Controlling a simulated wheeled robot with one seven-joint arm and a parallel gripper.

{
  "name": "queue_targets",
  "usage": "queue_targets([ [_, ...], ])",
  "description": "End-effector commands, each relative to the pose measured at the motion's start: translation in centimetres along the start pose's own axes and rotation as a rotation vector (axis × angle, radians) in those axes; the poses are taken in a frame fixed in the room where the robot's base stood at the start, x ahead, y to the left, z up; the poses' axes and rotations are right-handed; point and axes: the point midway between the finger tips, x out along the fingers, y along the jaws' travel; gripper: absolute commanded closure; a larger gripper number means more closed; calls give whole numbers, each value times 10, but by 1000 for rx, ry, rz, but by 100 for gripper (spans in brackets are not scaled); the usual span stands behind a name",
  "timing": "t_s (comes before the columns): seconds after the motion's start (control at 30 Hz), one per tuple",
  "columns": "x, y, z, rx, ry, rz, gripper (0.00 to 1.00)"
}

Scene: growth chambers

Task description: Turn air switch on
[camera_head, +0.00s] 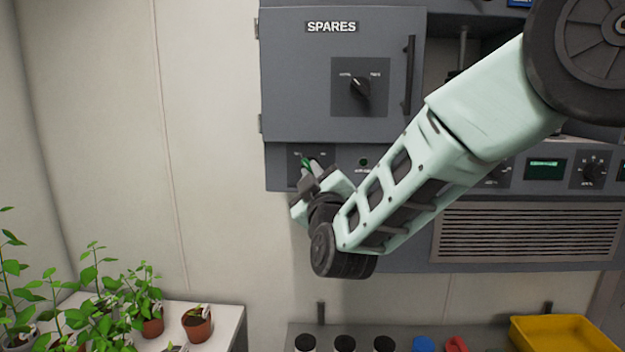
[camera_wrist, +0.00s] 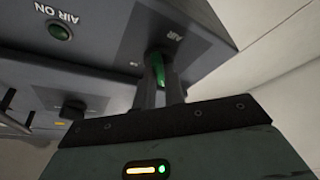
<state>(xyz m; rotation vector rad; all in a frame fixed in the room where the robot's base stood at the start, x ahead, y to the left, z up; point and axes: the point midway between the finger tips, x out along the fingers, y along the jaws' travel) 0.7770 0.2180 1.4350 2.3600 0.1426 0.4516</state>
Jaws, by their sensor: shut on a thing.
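The air switch is a green-lit knob or lever on the lower left panel of the grey cabinet; in the wrist view the green switch (camera_wrist: 157,68) sits between my fingertips, and it shows small in the head view (camera_head: 306,163). My gripper (camera_head: 312,172) reaches up to it from below. In the wrist view my gripper (camera_wrist: 160,88) is shut on the switch. The finger pads hide part of it and its exact angle. A green "AIR ON" lamp (camera_wrist: 60,31) is on the same panel; it looks dim. The lamp also shows in the head view (camera_head: 363,162).
Above is the SPARES door (camera_head: 300,70) with a black knob (camera_head: 360,87) and a vertical handle (camera_head: 409,75). A vent grille (camera_head: 530,232) is at right. Below, a shelf holds dark jars and a yellow tray (camera_head: 560,335). Potted plants (camera_head: 197,323) stand at lower left.

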Motion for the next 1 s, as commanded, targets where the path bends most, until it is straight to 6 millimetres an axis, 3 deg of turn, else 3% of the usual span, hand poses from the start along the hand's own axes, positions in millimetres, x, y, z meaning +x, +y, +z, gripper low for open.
queue_targets([
  [0.37, -3, -9, 6, 226, 5, 96, 100],
  [1.0, -1, -11, 1, 779, 3, 322, 100],
])
